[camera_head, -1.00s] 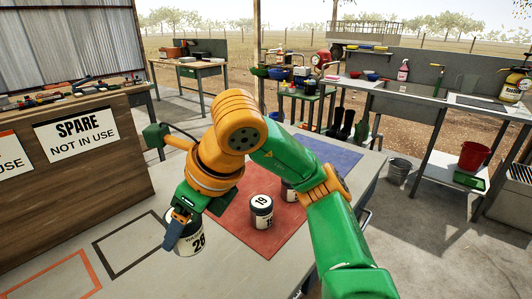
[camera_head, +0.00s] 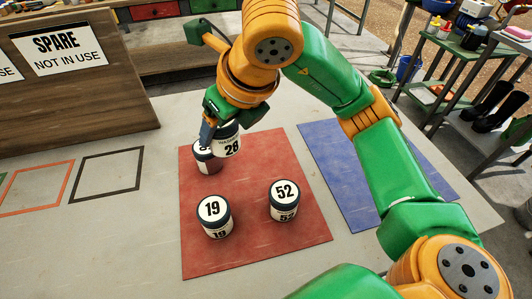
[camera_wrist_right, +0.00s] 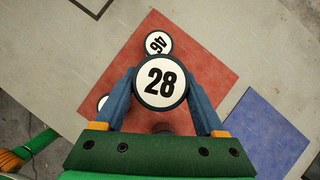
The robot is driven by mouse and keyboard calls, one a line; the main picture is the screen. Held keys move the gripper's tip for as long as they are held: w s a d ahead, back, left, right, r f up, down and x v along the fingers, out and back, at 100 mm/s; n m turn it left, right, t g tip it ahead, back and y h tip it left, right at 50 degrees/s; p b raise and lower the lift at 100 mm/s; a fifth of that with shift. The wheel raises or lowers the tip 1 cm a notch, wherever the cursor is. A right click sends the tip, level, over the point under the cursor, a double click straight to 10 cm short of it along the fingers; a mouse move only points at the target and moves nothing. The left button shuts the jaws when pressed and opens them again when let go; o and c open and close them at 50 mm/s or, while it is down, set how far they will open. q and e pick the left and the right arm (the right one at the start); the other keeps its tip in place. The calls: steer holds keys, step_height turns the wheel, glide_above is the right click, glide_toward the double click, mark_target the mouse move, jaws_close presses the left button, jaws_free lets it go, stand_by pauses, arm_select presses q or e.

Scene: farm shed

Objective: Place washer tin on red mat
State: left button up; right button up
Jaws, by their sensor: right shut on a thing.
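The tin looks upright and held above the far left part of the red mat (camera_head: 255,242). My left gripper is not in view.
Tin 19 (camera_head: 214,217) and tin 52 (camera_head: 284,200) stand on the mat's nearer half. A blue mat (camera_head: 355,190) lies bare to the right. Empty outlined squares (camera_head: 108,172) mark the table at left. The mat's middle is clear.

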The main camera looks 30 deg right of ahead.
steer(key=w+d+f, duration=0.1)
steer(key=d+f, duration=0.2)
steer(key=w+d+f, duration=0.1)
steer(key=d+f, duration=0.2)
steer(key=w+d+f, duration=0.1)
steer(key=d+f, duration=0.2)
steer(key=d, duration=0.1)
steer(key=shift+w+b, duration=0.2)
steer(key=shift+b, duration=0.1)
steer(key=shift+f, duration=1.25)
steer(key=shift+f, duration=0.25)
steer(key=o, duration=1.4)
steer(key=shift+r, duration=0.1)
steer(key=shift+o, duration=0.2)
steer(key=shift+r, duration=0.4)
steer(key=p+v, duration=0.1)
steer(key=v, duration=1)
steer(key=shift+s+r, duration=0.2)
